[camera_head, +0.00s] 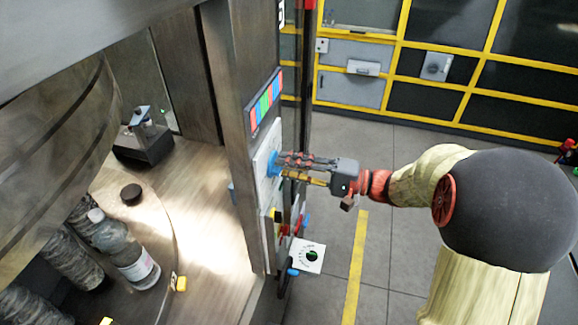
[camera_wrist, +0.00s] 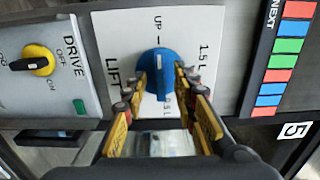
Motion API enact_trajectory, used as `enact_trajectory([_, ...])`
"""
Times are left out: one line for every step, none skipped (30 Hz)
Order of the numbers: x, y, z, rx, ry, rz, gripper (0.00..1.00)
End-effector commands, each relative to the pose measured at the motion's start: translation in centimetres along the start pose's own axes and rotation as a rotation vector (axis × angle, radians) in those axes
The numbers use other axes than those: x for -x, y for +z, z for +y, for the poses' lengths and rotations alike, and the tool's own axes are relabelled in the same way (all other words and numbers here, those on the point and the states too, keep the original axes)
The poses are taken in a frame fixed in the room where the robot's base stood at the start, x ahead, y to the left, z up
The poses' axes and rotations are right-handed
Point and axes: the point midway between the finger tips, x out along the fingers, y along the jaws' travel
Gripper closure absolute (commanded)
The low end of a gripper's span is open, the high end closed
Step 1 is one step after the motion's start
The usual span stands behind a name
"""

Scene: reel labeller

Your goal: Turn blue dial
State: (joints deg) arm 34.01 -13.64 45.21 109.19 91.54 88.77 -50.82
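The blue dial (camera_wrist: 158,70) sits on a white panel marked LIFT, UP and 1.5 L in the wrist view. In the head view the dial (camera_head: 273,164) shows at the panel on the machine's post. My gripper (camera_wrist: 162,95) has its two fingers apart, one on each side of the dial's grip bar. In the head view my gripper (camera_head: 282,168) reaches the dial from the right. I cannot tell whether the fingertips touch the dial.
A yellow-black DRIVE knob (camera_wrist: 34,60) is left of the LIFT panel. A strip of coloured buttons (camera_wrist: 284,55) is on the right. Below the dial in the head view, a white plate with a black knob (camera_head: 311,256) juts out. Bottles (camera_head: 135,262) stand inside the machine.

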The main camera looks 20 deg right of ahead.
Motion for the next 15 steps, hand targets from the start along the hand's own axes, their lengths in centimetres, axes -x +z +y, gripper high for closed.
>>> enact_trajectory([0.01,-0.01,0.02,0.000,0.000,0.000,0.72])
enact_trajectory([0.02,-0.01,0.02,0.000,0.000,0.000,0.72])
enact_trajectory([0.02,-0.01,0.02,0.000,0.000,0.000,0.73])
enact_trajectory([0.02,-0.01,0.02,0.000,0.000,0.000,0.74])
enact_trajectory([0.02,-0.01,0.02,0.000,0.000,0.000,0.76])
enact_trajectory([0.03,-0.01,0.01,0.000,0.000,0.000,0.78])
enact_trajectory([0.03,-0.01,0.02,0.000,0.000,0.000,0.80])
enact_trajectory([0.03,-0.01,0.02,-0.001,0.000,0.000,0.82])
enact_trajectory([0.03,-0.01,0.01,-0.001,0.000,0.000,0.84])
enact_trajectory([0.03,-0.01,0.01,-0.001,0.000,0.000,0.86])
enact_trajectory([0.03,-0.01,0.01,-0.001,0.000,0.000,0.87])
enact_trajectory([0.04,-0.01,0.01,-0.001,0.000,0.000,0.90])
enact_trajectory([0.04,-0.01,0.01,-0.001,0.000,0.000,0.91])
enact_trajectory([0.04,-0.01,0.01,-0.001,0.000,0.000,0.93])
enact_trajectory([0.04,-0.01,0.02,-0.001,0.000,0.000,0.95])
